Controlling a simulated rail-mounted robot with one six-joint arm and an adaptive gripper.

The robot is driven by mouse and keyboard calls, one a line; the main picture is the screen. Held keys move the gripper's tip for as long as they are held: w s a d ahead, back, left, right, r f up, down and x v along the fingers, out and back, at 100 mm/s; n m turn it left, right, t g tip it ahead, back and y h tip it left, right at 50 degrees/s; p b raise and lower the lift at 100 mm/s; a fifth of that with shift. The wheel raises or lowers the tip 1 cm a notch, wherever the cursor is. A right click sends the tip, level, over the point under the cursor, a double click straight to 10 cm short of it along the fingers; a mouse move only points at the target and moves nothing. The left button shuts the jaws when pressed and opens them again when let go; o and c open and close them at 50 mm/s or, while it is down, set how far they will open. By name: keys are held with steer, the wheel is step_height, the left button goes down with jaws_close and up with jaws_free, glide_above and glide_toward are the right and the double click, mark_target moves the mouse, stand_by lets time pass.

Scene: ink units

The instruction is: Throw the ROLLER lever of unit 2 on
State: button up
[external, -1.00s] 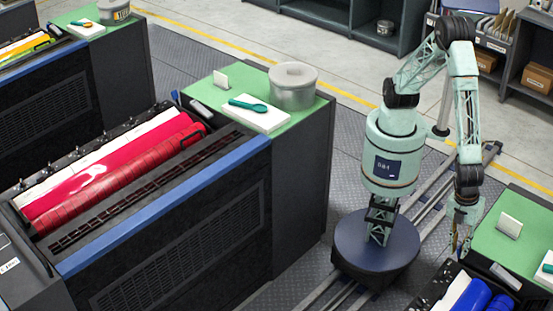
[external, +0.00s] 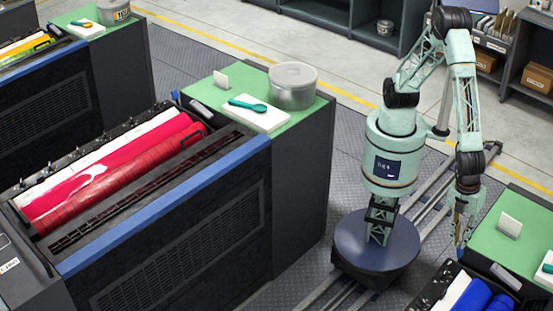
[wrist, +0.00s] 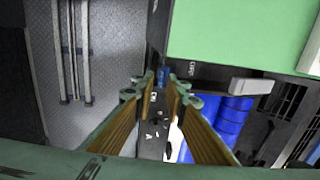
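My gripper (external: 461,233) hangs over the near corner of the ink unit with blue rollers (external: 470,297) at the lower right. In the wrist view, its two fingers (wrist: 158,95) are apart, with nothing clearly held between them. Beyond and between the tips is a dark panel strip (wrist: 150,130) with small white labels, including OFF and what looks like ON. A small blue piece (wrist: 162,75) shows near the tips; I cannot tell whether it is the ROLLER lever. The blue rollers (wrist: 230,120) lie right of the fingers. No unit number is readable.
A green top (external: 490,235) with a pale block (external: 510,226) adjoins the blue unit. A red-roller unit (external: 120,170) stands left, with a grey tin (external: 293,86) on its green top. Rails (external: 430,200) run along the open aisle floor.

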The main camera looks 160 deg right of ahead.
step_height(320, 180, up, 7)
steer(key=shift+s+d, duration=0.2)
steer(key=shift+d, duration=0.2)
steer(key=shift+r, duration=0.1)
stand_by(0.5)
steer(key=s+d+r+n+t+b, duration=0.1)
steer(key=s+d+r, duration=0.75)
steer(key=d, duration=0.35)
steer(key=s+d+r+n+t+b, duration=0.1)
steer(key=s+d+r, duration=0.7)
steer(key=d, duration=0.4)
steer(key=s+d, duration=0.4)
steer(key=s, duration=0.3)
steer(key=s+d+n+t+h+b, duration=0.1)
steer(key=s+d, duration=0.4)
steer(key=s, duration=0.3)
steer(key=s+d+r+n+b, duration=0.1)
steer(key=s+d, duration=0.4)
steer(key=s, duration=0.3)
steer(key=shift+s+h, duration=0.2)
steer(key=shift+h, duration=0.1)
